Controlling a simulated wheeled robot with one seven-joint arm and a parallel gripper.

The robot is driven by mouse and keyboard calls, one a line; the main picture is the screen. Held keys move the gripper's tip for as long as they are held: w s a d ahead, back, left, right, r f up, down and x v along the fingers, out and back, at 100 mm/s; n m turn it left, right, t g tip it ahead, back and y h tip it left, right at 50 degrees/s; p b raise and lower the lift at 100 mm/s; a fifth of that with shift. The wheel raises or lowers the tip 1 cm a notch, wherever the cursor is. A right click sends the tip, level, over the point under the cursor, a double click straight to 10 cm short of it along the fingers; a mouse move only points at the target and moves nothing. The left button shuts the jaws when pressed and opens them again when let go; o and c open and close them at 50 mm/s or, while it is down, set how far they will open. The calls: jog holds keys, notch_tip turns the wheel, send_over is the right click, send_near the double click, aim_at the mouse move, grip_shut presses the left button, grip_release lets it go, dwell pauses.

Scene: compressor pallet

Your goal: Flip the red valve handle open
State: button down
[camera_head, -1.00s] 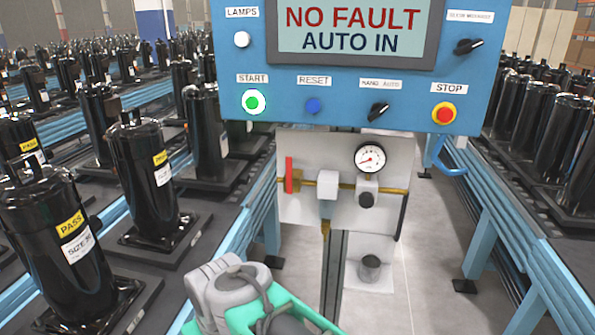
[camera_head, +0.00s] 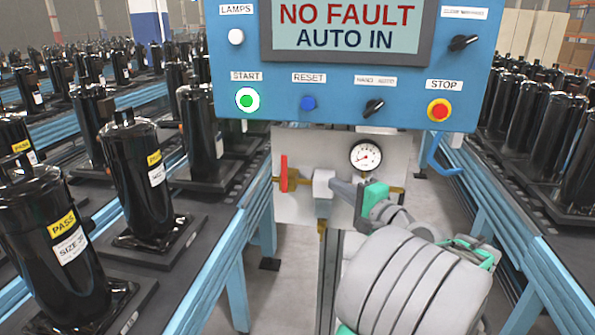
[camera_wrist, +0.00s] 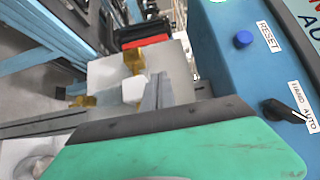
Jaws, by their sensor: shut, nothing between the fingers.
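The red valve handle (camera_head: 284,173) stands upright, across the horizontal brass pipe, at the left of the pale panel (camera_head: 300,214). In the wrist view the red handle (camera_wrist: 146,37) shows near the top, beyond a brass fitting. My gripper (camera_head: 334,184) is shut and empty. In the head view its fingertips overlap the white block (camera_head: 322,182) to the right of the handle, apart from the handle. In the wrist view my gripper (camera_wrist: 157,80) points toward the brass fittings. I cannot tell if it touches the block. My gripper hides part of the pipe below the gauge.
A round gauge (camera_head: 365,155) sits above the pipe on the right. The blue control box (camera_head: 335,100), with buttons and knobs, hangs just above the panel. Blue conveyors (camera_head: 225,225) with black compressors flank both sides. The space left of the handle is free.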

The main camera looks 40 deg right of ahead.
jog(key=p, duration=0.3)
send_near(286, 172)
jog(key=w+d+r, duration=0.2)
jog(key=w+d, duration=0.2)
jog(key=shift+w+a+f, duration=0.1)
jog(key=shift+w+a, duration=0.3)
jog(key=shift+w, duration=0.2)
jog(key=shift+w+a+f, duration=0.1)
jog(key=shift+w+a, duration=0.35)
jog(key=shift+w, duration=0.2)
jog(key=shift+r+p, duration=0.2)
jog(key=shift+p, duration=0.2)
